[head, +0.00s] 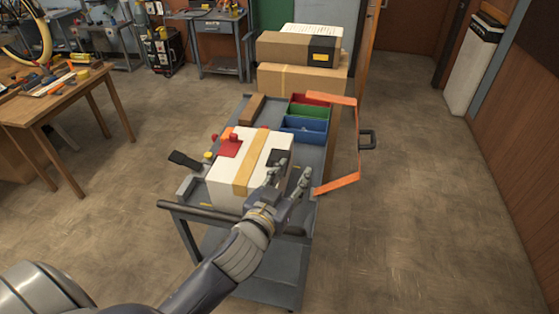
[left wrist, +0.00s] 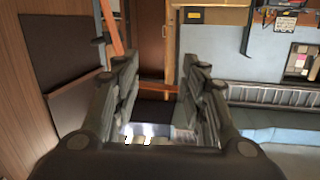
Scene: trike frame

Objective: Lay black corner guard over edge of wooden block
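A black piece (head: 279,157), which looks like the black corner guard, sits on the top right part of a white box (head: 222,184) on the cart. I cannot tell whether it lies flat or folds over the box edge. A brown block (head: 252,108), which looks like the wooden block, lies at the back left of the cart tray. My left gripper (head: 292,172) is open, just right of the black piece. In the left wrist view its fingers (left wrist: 158,90) are spread, with nothing visibly held between them. My right gripper is not in view.
A tan strip (head: 249,165) crosses the white box, with a red piece (head: 230,146) on its left. Red, green (head: 307,110) and blue (head: 304,127) bins stand behind. An orange frame (head: 340,184) juts out right of the cart (head: 252,216). Floor to the right is clear.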

